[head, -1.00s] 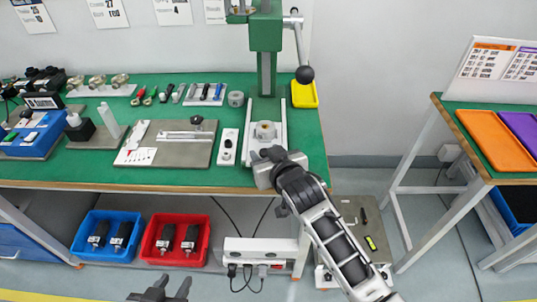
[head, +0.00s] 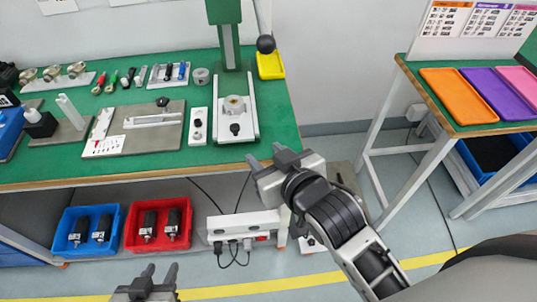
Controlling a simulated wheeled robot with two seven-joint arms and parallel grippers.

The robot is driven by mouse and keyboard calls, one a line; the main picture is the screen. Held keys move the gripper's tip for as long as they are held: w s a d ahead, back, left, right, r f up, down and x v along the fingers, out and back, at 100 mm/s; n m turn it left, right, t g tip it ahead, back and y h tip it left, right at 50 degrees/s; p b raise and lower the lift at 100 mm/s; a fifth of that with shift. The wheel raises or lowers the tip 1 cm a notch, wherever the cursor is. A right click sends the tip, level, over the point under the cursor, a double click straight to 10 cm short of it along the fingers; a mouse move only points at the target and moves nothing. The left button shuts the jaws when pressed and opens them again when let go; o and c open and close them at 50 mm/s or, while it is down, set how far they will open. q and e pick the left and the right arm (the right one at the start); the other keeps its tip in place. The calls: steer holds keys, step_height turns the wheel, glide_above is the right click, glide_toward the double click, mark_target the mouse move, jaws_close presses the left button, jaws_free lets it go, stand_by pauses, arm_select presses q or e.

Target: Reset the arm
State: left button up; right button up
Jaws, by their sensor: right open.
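My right gripper (head: 264,163) is at the front edge of the green workbench (head: 165,172), just in front of the press (head: 252,115). Its two dark fingers are apart with nothing between them. Its arm comes in from the lower right. My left gripper (head: 159,270) shows at the bottom edge, low in front of the bench. Its two dark fingertips point up and stand apart, with nothing seen between them. The rest of the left arm is out of view.
A blue bin (head: 73,253) and a red bin (head: 130,240) sit under the bench. A second table with orange (head: 457,97) and purple (head: 497,95) trays stands at right.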

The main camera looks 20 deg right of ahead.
steer(key=s+d+f+g, duration=0.1)
steer(key=s+f, duration=0.3)
steer(key=f, duration=0.4)
steer(key=s+d+f+g, duration=0.2)
steer(key=s+f, duration=0.3)
steer(key=f, duration=0.3)
steer(key=shift+d, duration=0.15)
